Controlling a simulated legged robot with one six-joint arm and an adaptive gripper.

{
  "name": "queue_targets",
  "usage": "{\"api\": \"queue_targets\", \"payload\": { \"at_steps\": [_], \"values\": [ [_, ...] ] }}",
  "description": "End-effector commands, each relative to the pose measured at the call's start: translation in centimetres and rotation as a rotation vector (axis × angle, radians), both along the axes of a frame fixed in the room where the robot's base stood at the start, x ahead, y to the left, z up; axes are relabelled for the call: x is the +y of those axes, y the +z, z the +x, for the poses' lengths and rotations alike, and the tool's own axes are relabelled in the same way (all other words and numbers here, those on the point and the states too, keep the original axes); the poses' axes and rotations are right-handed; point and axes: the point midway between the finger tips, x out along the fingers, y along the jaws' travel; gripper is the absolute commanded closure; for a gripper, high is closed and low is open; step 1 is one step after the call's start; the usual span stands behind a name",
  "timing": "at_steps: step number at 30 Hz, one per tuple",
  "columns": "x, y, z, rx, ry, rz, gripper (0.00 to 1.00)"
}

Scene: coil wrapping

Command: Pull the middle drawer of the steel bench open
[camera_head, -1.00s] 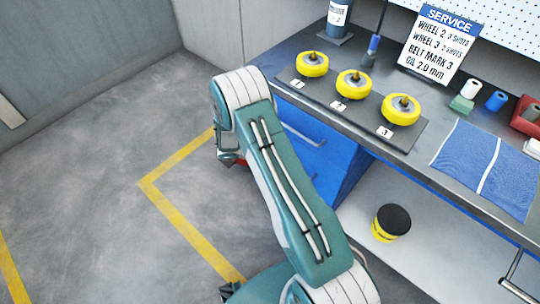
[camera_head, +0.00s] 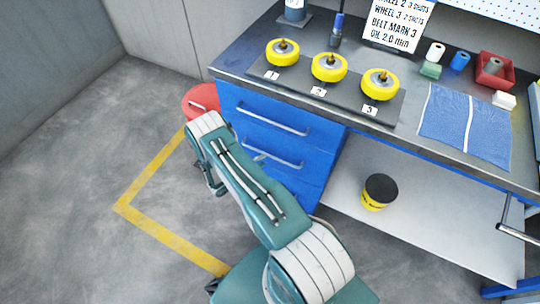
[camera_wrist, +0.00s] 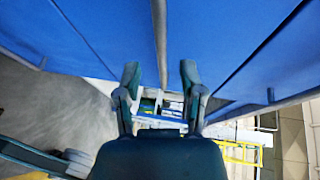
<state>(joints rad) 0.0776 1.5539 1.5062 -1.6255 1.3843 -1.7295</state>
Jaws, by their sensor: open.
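The steel bench (camera_head: 238,62) has a stack of blue drawers under its left end. The middle drawer (camera_head: 243,141) has a grey bar handle (camera_head: 284,163), partly covered by my arm in the head view. Its front looks flush with the others. In the wrist view my gripper (camera_wrist: 160,76) is open, one finger on each side of a grey bar handle (camera_wrist: 159,35) on a blue front. Further handles show at the left and right edges there. I cannot tell whether the fingers touch the bar.
Yellow wheels (camera_head: 330,67) stand on a dark mat on the benchtop. A blue cloth (camera_head: 465,125) lies to the right. A yellow pot with a black lid (camera_head: 379,191) stands on the lower shelf. A red round object (camera_head: 200,100) is beside the drawers. Floor to the left is clear.

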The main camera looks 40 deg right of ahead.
Motion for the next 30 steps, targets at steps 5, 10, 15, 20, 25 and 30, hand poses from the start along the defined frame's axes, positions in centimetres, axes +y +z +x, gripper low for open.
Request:
{"api": "queue_targets", "payload": {
  "at_steps": [5, 10, 15, 20, 25, 30],
  "values": [
    [-3.1, -0.6, -0.1, 0.001, -0.003, 0.0, 0.49],
    [-4.9, -0.9, -0.1, -0.001, 0.0, 0.001, 0.49],
    [-5.4, -1.0, 0.0, -0.001, 0.001, 0.001, 0.49],
    [-5.3, -1.0, 0.0, 0.0, 0.001, 0.0, 0.49],
    [-5.3, -1.0, 0.0, 0.0, 0.001, 0.001, 1.0],
    [-5.3, -1.1, 0.0, 0.001, 0.001, 0.002, 1.0]
  ]
}}
